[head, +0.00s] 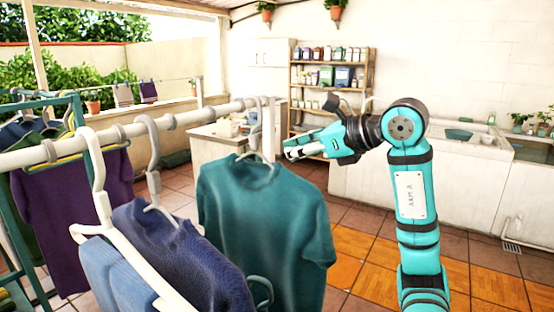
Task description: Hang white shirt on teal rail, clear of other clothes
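I make out no plainly white shirt; a pale blue garment (112,275) hangs at the lower left, near a large white hanger (100,215). A teal-framed rail (45,104) stands at the left edge, with dark clothes (25,130) and a purple shirt (75,200) by it. A teal shirt (262,225) hangs near the far end of a white rail (190,118). My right gripper (290,150) points left, just right of that shirt's hanger hook; contact and finger opening are unclear. No garment hangs from it. My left gripper is out of view.
A navy shirt (185,255) hangs close between the pale blue garment and the teal shirt. A wooden shelf (333,85) with jars and a white counter with a basin (460,150) stand behind. The tiled floor (360,245) right of the teal shirt is clear.

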